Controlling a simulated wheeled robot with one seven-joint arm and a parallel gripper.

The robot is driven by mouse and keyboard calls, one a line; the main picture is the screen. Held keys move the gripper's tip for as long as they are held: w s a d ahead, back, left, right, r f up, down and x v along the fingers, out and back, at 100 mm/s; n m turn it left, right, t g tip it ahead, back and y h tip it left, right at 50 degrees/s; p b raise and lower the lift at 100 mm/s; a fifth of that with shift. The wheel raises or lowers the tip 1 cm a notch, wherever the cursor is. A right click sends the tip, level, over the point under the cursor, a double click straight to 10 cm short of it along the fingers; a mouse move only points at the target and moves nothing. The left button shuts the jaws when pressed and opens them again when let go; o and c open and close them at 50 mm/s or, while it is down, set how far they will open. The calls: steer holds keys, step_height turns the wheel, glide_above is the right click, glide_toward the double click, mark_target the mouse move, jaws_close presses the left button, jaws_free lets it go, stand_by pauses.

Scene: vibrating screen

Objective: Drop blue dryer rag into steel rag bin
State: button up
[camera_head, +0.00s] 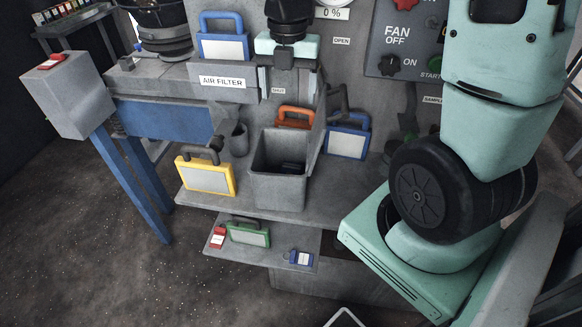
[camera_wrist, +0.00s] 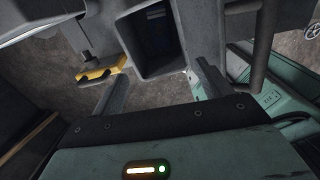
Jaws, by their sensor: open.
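The grey, open-topped steel rag bin (camera_head: 277,192) stands on the grey shelf in the middle of the head view. In the wrist view the bin (camera_wrist: 148,72) lies just beyond my fingertips. My gripper (camera_head: 287,92) is above the bin, pointing down. In the wrist view my gripper (camera_wrist: 161,82) has its fingers wide apart with nothing between them. A dark, faintly blue shape lies inside the bin; it is too dark to tell whether it is the rag. No blue rag is clearly visible elsewhere.
A yellow-framed panel (camera_head: 206,178) stands left of the bin, an orange-handled one (camera_head: 295,117) behind it and a blue-framed one (camera_head: 347,142) to its right. A lower shelf (camera_head: 281,253) holds green, red and blue items. A small grey cup (camera_head: 239,140) stands close by.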

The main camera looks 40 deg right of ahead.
steer(key=shift+r, duration=2.05)
steer(key=s+a+f+m+b, duration=0.4)
steer(key=s+a+f+m, duration=0.2)
steer(key=a, duration=0.5)
steer(key=s+a+f+m+b, duration=0.3)
steer(key=s+a+f+m, duration=0.4)
steer(key=s+a+m, duration=0.4)
steer(key=shift+s+a+m+y+b, duration=0.3)
steer(key=shift+s+b, duration=0.1)
